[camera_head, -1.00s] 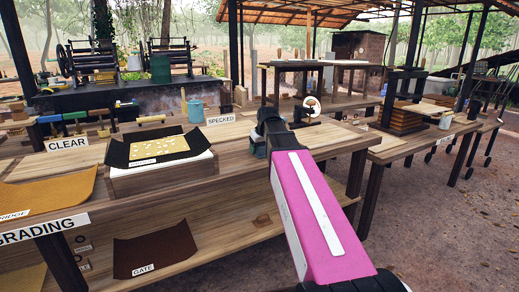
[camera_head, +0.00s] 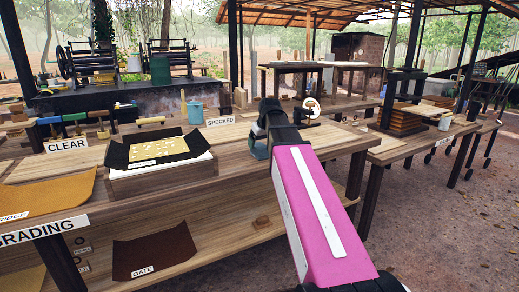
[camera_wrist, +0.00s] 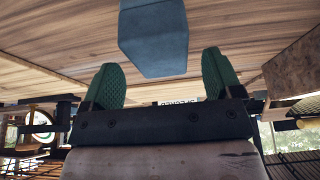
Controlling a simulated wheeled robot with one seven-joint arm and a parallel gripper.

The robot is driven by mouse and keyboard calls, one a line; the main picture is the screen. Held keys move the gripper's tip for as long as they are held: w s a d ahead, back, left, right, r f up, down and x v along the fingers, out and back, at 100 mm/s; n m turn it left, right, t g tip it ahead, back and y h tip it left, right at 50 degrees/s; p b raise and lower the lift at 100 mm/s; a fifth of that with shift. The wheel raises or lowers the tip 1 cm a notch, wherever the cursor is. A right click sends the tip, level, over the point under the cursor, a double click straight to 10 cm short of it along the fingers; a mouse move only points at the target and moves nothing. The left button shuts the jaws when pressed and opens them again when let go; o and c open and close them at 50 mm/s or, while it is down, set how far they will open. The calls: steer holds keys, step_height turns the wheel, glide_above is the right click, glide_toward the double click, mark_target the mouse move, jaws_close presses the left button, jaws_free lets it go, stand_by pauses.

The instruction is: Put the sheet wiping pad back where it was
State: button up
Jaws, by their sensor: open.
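A blue-grey block, which looks like the sheet wiping pad (camera_wrist: 153,38), shows at the top of the wrist view against the wooden bench top. My gripper (camera_wrist: 160,60) is open, with its two green fingers apart. The pad lies between the two finger lines in the picture, mostly beyond the fingertips, and neither finger is seen touching it. In the head view my gripper (camera_head: 259,148) is low over the right part of the grading bench (camera_head: 240,178). There the wrist hides most of the fingers, and I cannot make out the pad apart from them.
A box with a dark sheet and a pale yellow sheet (camera_head: 160,148) stands left of my gripper. A SPECKED sign (camera_head: 220,120), a blue-green pot (camera_head: 196,112) and a small round white-rimmed item (camera_head: 312,107) are nearby. The bench's right end is mostly clear.

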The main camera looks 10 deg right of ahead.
steer(key=v, duration=0.7)
steer(key=shift+s+r, duration=0.1)
steer(key=shift+r, duration=0.25)
